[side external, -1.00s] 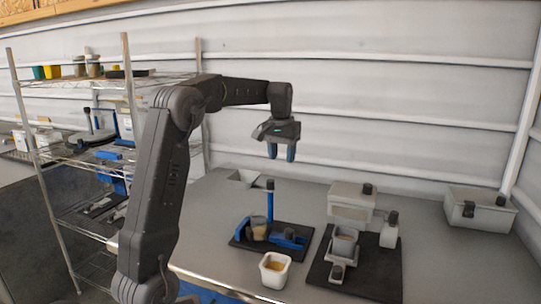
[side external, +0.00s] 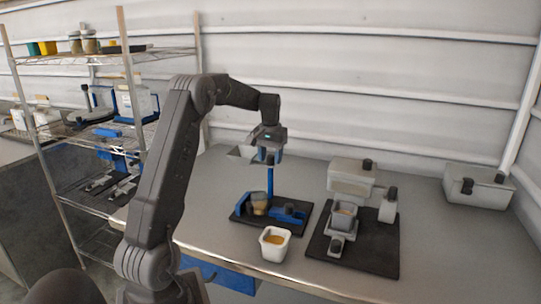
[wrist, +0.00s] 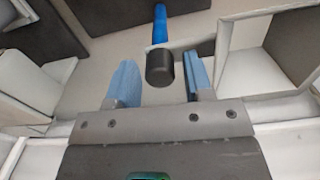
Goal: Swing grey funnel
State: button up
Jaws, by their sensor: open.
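The grey funnel (side external: 241,152) is an open square hopper to the left of a blue post (side external: 270,183) in the side view, partly behind my gripper. In the wrist view the funnel (wrist: 274,55) is at the upper right, and a black knob (wrist: 160,69) lies beside it near the end of the blue post. My gripper (side external: 268,161) points down above the post. Its two blue fingers are apart, with the knob showing between them in the wrist view (wrist: 160,75). I cannot tell whether they touch it.
The post stands on a black mat (side external: 240,216) with blue fixtures and a jar (side external: 258,204). A white cup (side external: 275,245) stands in front. A grey dispenser (side external: 352,180) is to the right, and a lidded box (side external: 478,187) at the far right.

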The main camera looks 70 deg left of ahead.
jog(key=m, duration=0.4)
jog(key=shift+r+m, duration=0.15)
jog(key=shift+m, duration=0.15)
jog(key=m, duration=1.3)
jog(key=c, duration=0.6)
